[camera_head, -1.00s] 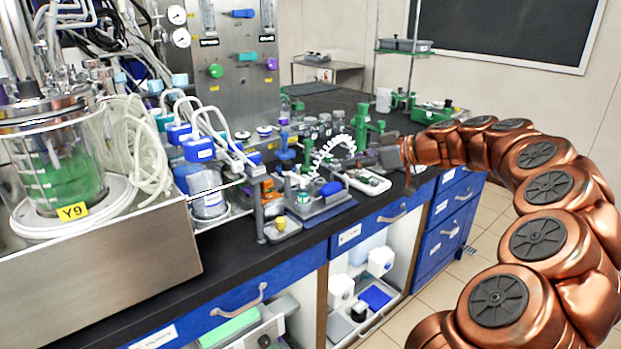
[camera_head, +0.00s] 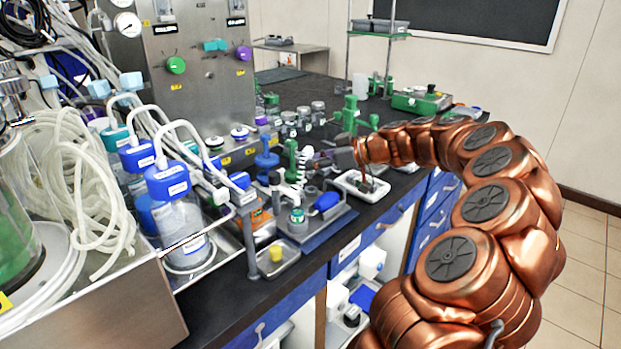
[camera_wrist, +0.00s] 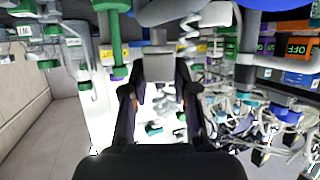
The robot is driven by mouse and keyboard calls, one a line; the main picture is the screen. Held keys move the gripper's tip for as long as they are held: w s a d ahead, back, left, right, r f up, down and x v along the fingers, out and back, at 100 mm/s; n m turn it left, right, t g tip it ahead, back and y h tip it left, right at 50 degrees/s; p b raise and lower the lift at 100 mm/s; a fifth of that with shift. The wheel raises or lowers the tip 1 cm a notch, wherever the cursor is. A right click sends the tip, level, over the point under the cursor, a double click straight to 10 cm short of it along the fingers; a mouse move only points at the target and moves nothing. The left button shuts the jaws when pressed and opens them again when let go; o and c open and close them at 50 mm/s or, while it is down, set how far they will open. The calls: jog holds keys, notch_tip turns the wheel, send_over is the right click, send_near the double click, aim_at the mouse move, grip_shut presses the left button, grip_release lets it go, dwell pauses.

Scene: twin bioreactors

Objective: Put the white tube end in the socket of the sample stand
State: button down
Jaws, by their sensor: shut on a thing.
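The white coiled tube (camera_head: 303,168) rises above the sample stand (camera_head: 332,222), a grey base on the bench holding a blue cylinder (camera_head: 326,203) and a small green-and-white bottle (camera_head: 297,216). My gripper (camera_head: 326,159) is just right of the coil's upper part, above and behind the stand. It is shut on the white tube end, which its fingers hide in the head view. In the wrist view my gripper (camera_wrist: 159,78) has its two dark fingers around a pale grey shape, too blurred to make out well. I cannot make out the socket.
A white tray (camera_head: 350,187) lies right of the stand. Green fittings (camera_head: 350,115) stand behind my gripper. Blue-capped bottles (camera_head: 180,225) and looped hoses (camera_head: 90,190) crowd the left. A small tray with a yellow cap (camera_head: 276,252) sits at the bench's front edge.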

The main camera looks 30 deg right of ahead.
notch_tip(320, 180, down, 4)
jog(key=shift+f, duration=0.25)
jog(key=shift+f, duration=0.2)
jog(key=c, duration=0.9)
grip_release()
jog(key=shift+r, duration=0.1)
jog(key=shift+r, duration=0.15)
jog(key=b+v, duration=0.1)
jog(key=v, duration=1.1)
